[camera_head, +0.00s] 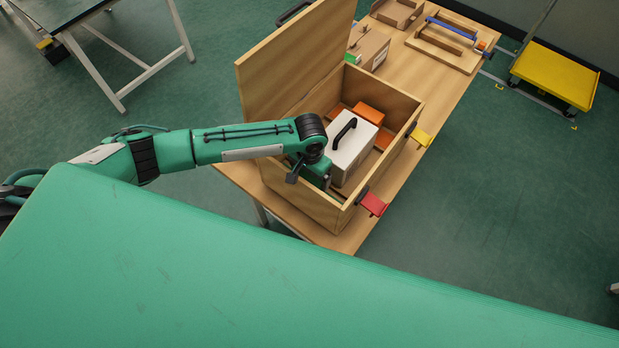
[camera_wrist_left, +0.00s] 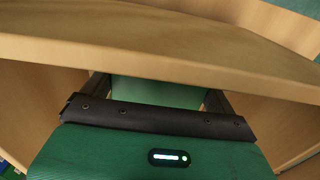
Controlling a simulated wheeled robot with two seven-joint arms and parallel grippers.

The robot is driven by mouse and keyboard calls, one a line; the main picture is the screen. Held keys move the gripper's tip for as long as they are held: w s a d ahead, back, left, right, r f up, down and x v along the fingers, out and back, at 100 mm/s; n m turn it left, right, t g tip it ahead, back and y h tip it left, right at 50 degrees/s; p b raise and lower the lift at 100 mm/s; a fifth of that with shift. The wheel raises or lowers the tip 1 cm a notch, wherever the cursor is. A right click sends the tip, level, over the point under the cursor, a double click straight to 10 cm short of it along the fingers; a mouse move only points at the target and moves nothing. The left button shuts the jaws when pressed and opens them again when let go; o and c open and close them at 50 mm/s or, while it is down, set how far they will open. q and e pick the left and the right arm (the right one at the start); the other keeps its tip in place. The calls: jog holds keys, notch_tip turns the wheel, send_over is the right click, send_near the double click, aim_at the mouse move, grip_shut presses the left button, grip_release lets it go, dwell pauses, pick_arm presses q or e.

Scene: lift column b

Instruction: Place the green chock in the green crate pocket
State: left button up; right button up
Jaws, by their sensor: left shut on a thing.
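The wooden crate (camera_head: 405,98) stands open on the table, its lid (camera_head: 290,60) raised at the left. My left gripper (camera_head: 322,184) reaches down inside the crate's near left part, beside a white case (camera_head: 352,142) with a black handle. In the left wrist view my gripper (camera_wrist_left: 158,92) is shut on the green chock (camera_wrist_left: 158,93), which shows between its two fingers. A wooden crate edge (camera_wrist_left: 160,55) crosses close in front there. The arm hides much of the chock and the green pocket in the head view. My right gripper is not in view.
Orange blocks (camera_head: 368,113) lie in the crate around the case. A cardboard box (camera_head: 370,48) and a wooden frame (camera_head: 445,47) stand farther back on the table (camera_head: 407,50).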

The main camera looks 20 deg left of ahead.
pick_arm(q)
notch_tip(320, 180, down, 4)
jog(key=shift+r+p, duration=0.1)
jog(key=shift+p, duration=0.25)
jog(key=shift+f, duration=0.2)
